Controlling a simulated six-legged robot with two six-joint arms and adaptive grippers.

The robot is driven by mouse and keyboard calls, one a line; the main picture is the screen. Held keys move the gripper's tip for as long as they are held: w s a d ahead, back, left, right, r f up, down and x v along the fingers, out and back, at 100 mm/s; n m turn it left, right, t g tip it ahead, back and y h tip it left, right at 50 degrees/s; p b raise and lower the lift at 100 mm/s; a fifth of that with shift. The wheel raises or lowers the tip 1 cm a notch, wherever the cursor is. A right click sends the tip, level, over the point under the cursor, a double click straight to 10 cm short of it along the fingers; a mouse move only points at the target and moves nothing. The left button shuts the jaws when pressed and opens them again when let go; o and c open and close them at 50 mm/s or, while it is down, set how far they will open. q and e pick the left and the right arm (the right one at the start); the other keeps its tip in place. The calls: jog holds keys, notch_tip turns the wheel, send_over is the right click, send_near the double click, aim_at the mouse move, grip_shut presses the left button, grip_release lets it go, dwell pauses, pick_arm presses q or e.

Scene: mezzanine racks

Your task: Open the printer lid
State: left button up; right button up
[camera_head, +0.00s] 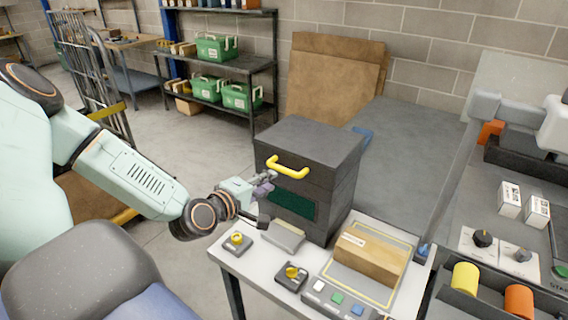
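The printer (330,195) is a dark grey box on the white-topped table, with a dark green panel on its front. Its lid (312,140) lies flat and closed on top, and a yellow handle (288,167) is fixed to the front near the upper edge. My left gripper (267,184) is at the printer's left front, just below and left of the handle. It appears apart from the handle. The fingers are small and overlap the dark front, so their opening is unclear. My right gripper is not in view.
A cardboard box (368,258) lies on the table right of the printer. A yellow knob (236,238), another knob unit (291,276) and a button panel (340,302) sit in front. A grey bench (480,215) with equipment stands right. Shelves with green crates (216,47) stand behind.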

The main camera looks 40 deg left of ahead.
aim_at(283, 171)
pick_arm(q)
jog(key=shift+n, duration=0.6)
jog(key=shift+r+b+x, duration=0.2)
jog(key=shift+b+x, duration=0.7)
jog(key=shift+x, duration=1.1)
jog(key=shift+r+b+x, duration=0.2)
jog(key=shift+b+x, duration=0.65)
jog(key=shift+x, duration=1.15)
jog(key=shift+w, duration=0.1)
jog(key=shift+c, duration=0.3)
grip_shut()
